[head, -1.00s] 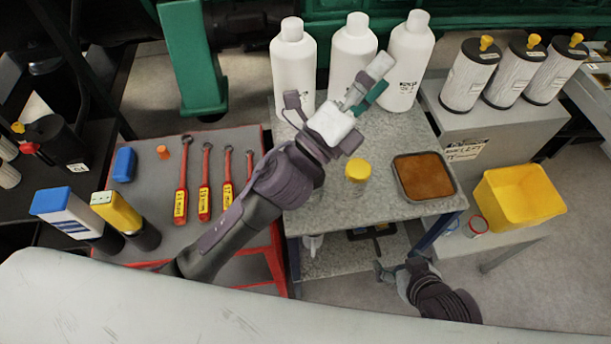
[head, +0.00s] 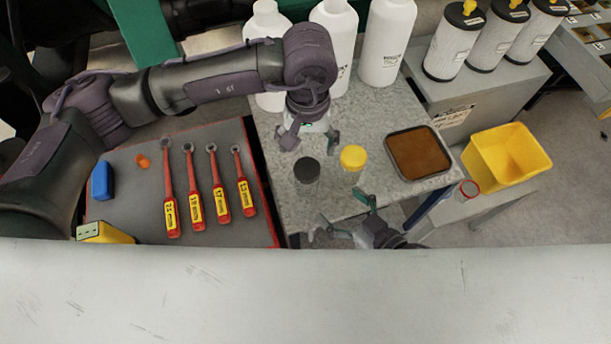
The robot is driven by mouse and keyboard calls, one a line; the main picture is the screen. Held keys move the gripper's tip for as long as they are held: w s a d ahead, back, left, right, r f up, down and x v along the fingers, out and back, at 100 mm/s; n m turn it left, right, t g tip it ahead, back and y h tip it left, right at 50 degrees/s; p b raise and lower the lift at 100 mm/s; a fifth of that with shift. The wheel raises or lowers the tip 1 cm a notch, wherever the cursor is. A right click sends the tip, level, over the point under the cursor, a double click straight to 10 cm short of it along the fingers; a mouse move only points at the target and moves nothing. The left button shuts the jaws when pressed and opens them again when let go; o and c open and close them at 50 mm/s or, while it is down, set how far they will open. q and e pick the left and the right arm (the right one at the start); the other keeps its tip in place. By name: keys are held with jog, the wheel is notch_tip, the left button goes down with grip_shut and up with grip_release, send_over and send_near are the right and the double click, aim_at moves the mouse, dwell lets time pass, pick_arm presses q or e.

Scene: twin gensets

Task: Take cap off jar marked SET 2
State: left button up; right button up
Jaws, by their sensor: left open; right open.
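Two small clear jars stand on the grey speckled bench top. One has a black cap (head: 307,168) and one, just right of it, has a yellow cap (head: 353,157). I cannot read a SET 2 mark on either jar. My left gripper (head: 312,140) is open and points down, just behind the two jars and apart from them as far as I can tell. My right gripper (head: 348,212) is open and empty at the bench's front edge, in front of the jars, with its fingers pointing left and up.
Several white bottles (head: 386,42) stand along the back of the bench (head: 385,108). A brown-filled tray (head: 418,152) lies right of the jars. A yellow bin (head: 507,157) stands further right. Several red-handled wrenches (head: 194,195) lie on the left cart.

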aim_at(307, 167)
jog(key=x, duration=1.2)
jog(key=shift+w+a+f, duration=0.15)
jog(key=shift+w+f, duration=0.05)
jog(key=shift+w, duration=0.05)
grip_shut()
pick_arm(q)
jog(key=m, duration=0.4)
jog(key=shift+f, duration=0.3)
notch_tip(307, 167, down, 8)
jog(key=shift+r, duration=0.25)
